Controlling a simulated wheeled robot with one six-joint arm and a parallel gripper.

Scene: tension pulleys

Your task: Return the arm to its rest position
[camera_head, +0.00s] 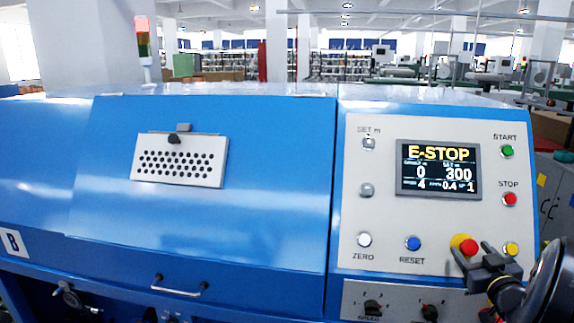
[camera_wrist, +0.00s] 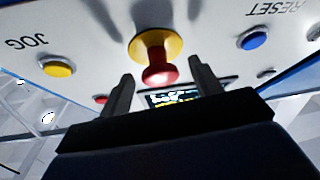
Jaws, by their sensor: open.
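My gripper (camera_head: 474,252) is at the lower right of the machine's control panel, in front of the red emergency-stop button (camera_head: 468,247) on its yellow base. In the wrist view my gripper (camera_wrist: 158,80) is open, with its two dark fingers on either side of the red button (camera_wrist: 160,75). Whether the fingers touch it I cannot tell. My arm comes in from the lower right of the head view. The panel screen (camera_head: 438,169) reads E-STOP, with 0 and 300 below.
The grey panel holds a green START button (camera_head: 507,151), a red STOP button (camera_head: 510,199), a blue RESET button (camera_head: 413,243) and a white ZERO button (camera_head: 364,240). A blue machine cover (camera_head: 200,240) fills the left. A signal tower (camera_head: 143,45) stands on top.

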